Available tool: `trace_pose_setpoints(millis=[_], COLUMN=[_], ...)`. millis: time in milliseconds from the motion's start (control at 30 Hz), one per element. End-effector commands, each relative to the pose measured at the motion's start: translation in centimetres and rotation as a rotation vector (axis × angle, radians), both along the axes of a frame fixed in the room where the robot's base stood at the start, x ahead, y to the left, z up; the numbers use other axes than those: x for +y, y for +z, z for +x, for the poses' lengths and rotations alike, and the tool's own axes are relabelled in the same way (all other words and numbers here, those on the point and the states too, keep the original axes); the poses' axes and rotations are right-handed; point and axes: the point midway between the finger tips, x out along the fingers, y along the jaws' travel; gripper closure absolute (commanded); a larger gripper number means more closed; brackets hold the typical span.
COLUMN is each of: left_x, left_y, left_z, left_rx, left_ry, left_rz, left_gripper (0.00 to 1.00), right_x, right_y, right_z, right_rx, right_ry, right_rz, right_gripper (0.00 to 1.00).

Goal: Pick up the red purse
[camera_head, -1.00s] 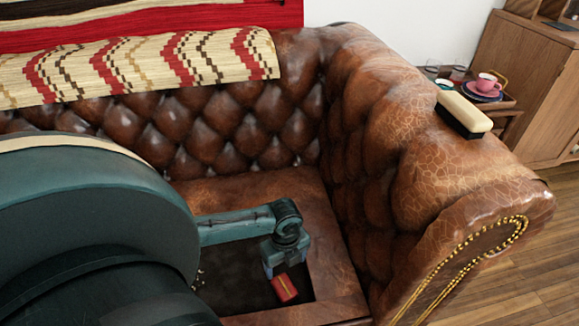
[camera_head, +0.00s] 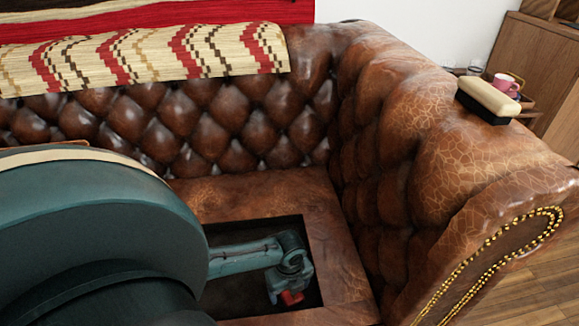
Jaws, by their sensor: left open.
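The red purse (camera_head: 291,297) lies low on the dark recessed part of the brown leather sofa seat. Only a small part of it shows, just below my left gripper (camera_head: 285,292). My left gripper is over the purse and hides much of it. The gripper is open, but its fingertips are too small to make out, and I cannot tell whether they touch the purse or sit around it. My right gripper is not in view.
The sofa's tufted backrest (camera_head: 180,125) and thick right armrest (camera_head: 430,130) wall in the seat. A cream and black brush-like block (camera_head: 488,97) lies on the armrest. A pink cup (camera_head: 506,84) stands on a tray behind it. A patterned blanket (camera_head: 150,58) covers the backrest top.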

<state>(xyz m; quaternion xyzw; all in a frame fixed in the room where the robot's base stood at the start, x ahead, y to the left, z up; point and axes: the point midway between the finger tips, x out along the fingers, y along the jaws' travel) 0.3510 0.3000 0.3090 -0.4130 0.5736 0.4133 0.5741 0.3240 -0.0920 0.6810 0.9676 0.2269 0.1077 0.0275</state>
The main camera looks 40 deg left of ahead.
Motion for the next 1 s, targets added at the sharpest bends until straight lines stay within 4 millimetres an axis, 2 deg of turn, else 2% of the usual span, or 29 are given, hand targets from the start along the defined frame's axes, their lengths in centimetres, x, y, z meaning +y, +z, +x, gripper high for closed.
trace_pose_setpoints(millis=[167, 767, 1000], left_x=[0.02, 0.03, 0.04], left_y=[0.08, 0.09, 0.25], left_z=[0.01, 0.00, 0.03], left_rx=[0.000, 0.000, 0.000], left_ry=[0.000, 0.001, 0.001], left_rz=[0.000, 0.000, 0.001], left_gripper=[0.25, 0.73, 0.74], right_x=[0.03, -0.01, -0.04], right_y=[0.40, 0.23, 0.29], right_z=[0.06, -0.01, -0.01], right_rx=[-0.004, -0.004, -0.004], right_ry=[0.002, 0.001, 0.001], right_rz=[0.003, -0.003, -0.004], right_gripper=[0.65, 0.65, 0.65])
